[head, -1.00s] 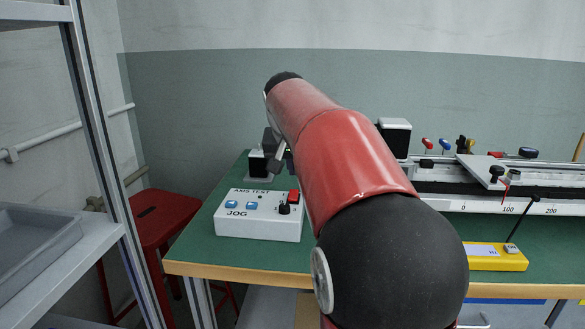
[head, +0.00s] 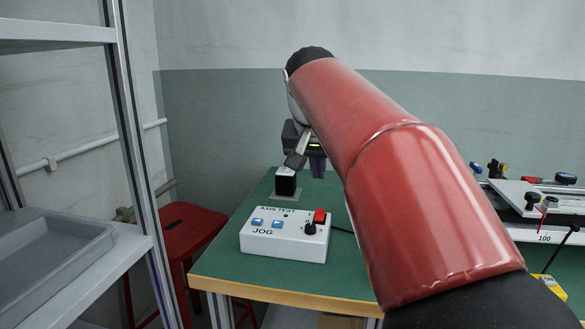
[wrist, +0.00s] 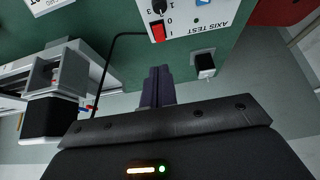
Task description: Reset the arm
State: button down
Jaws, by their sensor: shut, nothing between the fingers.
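My red arm reaches from the lower right up over the green workbench in the head view. My gripper (head: 317,167) hangs past the arm at the bench's far end, just right of a small black block on a grey plate (head: 286,182). In the wrist view my gripper (wrist: 159,72) points at the bench; its two dark fingers are together with nothing between them. The white control box (head: 286,236) marked AXIS TEST and JOG lies in front of it, and its red switch shows in the wrist view (wrist: 157,31). The arm hides much of the bench.
A gantry with a scale (head: 545,238) and coloured knobs stands at the right. A yellow block (head: 552,287) holds a black-handled tool. A metal rack with a grey tray (head: 50,250) stands left, near a red stool (head: 190,230). The bench (head: 240,275) is bare around the control box.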

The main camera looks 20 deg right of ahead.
jog(key=s+a+f+n+y, duration=0.1)
jog(key=s+a+f+n, duration=0.2)
jog(key=s+a+f, duration=0.3)
jog(key=s+a+f+n+y, duration=0.2)
jog(key=s+a+f, duration=0.4)
jog(key=s+f, duration=0.8)
notch_tip(320, 180, down, 3)
jog(key=shift+s+a+r+n+y, duration=0.15)
jog(key=shift+s+n+y, duration=0.2)
jog(key=shift+n, duration=0.55)
